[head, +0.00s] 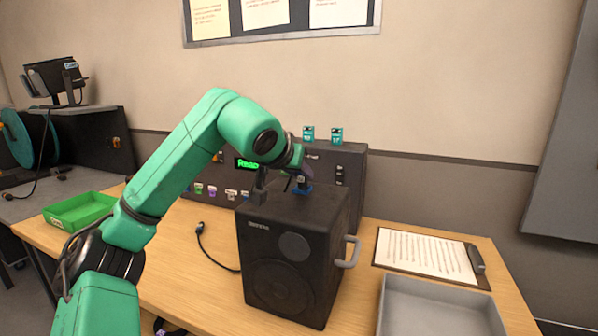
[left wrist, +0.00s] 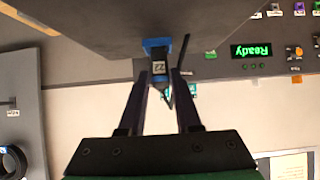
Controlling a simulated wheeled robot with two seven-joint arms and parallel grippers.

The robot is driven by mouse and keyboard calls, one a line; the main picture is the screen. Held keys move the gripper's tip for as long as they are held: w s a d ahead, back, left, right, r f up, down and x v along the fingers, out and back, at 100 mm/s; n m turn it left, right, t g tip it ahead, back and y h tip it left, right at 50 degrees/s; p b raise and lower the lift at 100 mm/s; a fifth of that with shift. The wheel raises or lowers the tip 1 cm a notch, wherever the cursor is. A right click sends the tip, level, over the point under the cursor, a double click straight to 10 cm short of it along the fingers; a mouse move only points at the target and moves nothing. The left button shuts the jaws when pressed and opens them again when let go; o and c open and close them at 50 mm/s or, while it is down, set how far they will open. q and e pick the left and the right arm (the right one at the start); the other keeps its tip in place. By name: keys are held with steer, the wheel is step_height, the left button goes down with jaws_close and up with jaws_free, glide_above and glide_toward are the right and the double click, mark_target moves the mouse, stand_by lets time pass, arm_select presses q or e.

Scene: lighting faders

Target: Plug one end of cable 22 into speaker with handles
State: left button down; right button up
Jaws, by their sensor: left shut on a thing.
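The black speaker (head: 290,245) with a grey side handle (head: 348,252) stands on the wooden table. My left gripper (head: 300,176) is at its rear top edge, reaching over from behind. In the left wrist view the gripper (left wrist: 160,76) is shut on a dark plug with a label reading 22 (left wrist: 158,66). The plug's tip meets a blue piece (left wrist: 157,46) at the speaker's edge; I cannot tell how deep it sits. A black cable end (head: 201,227) lies on the table left of the speaker, its cable running behind it. My right gripper is not in view.
A dark console (head: 350,165) with a green Ready display (head: 247,163) stands behind the speaker. A green tray (head: 80,212) is at the left. A clipboard (head: 425,255) and grey tray (head: 440,310) are at the right.

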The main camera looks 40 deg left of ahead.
arm_select(q)
steer(key=c, duration=0.5)
jaws_free()
steer(key=shift+f, duration=0.25)
steer(key=shift+r, duration=0.1)
steer(key=p+v, duration=0.2)
steer(key=v, duration=1.2)
steer(key=shift+s+d+r, duration=0.1)
steer(key=shift+s+r, duration=0.05)
